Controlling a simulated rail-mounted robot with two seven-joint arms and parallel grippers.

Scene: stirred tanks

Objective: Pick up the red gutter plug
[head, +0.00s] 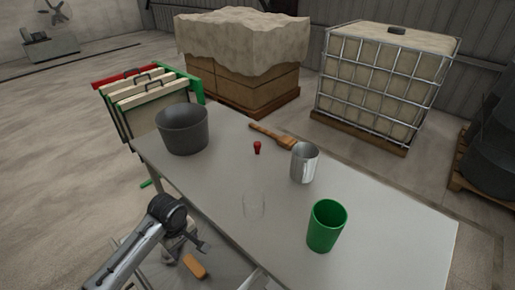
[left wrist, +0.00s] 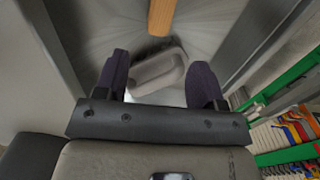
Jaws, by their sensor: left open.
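The red gutter plug (head: 257,147) is small and stands on the grey table (head: 215,180), between the dark pot and the metal mug. My left gripper (head: 190,247) is low at the table's near left side, well away from the plug. In the left wrist view my left gripper (left wrist: 160,82) has its two dark fingers spread wide, with nothing held between them. The plug does not show in the left wrist view. My right gripper is in neither view.
A grey scoop-like thing (left wrist: 158,68) and a wooden handle (left wrist: 161,16) lie beyond my left fingers.

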